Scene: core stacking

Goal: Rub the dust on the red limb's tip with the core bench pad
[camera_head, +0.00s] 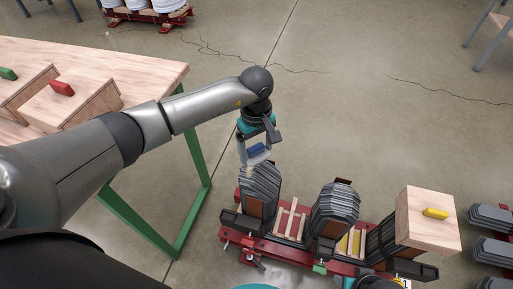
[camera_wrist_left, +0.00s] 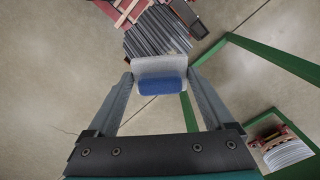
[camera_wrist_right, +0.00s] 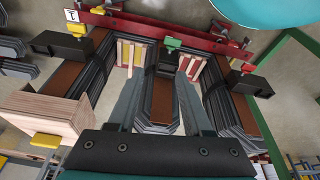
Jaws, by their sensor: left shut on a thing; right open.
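The core bench pad, a pale block with a blue back (camera_wrist_left: 160,86), is between the fingers of my left gripper (camera_wrist_left: 160,76), which is shut on it. In the head view the pad (camera_head: 257,149) is just above the upper end of the leftmost grey limb (camera_head: 260,188), the one beside the red marker (camera_head: 248,241). I cannot tell whether pad and limb touch. Some pale specks show near the limb's tip; the pad hides part of it. My right gripper (camera_wrist_right: 160,80) is open and empty over the middle limb (camera_wrist_right: 160,105).
The limbs stand on a red frame (camera_head: 285,250). A wooden box with a yellow handle (camera_head: 430,225) sits on the right limb. A wooden table (camera_head: 110,62) with green legs at left holds boxes with red and green handles. Grey laminations (camera_head: 492,217) lie at far right.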

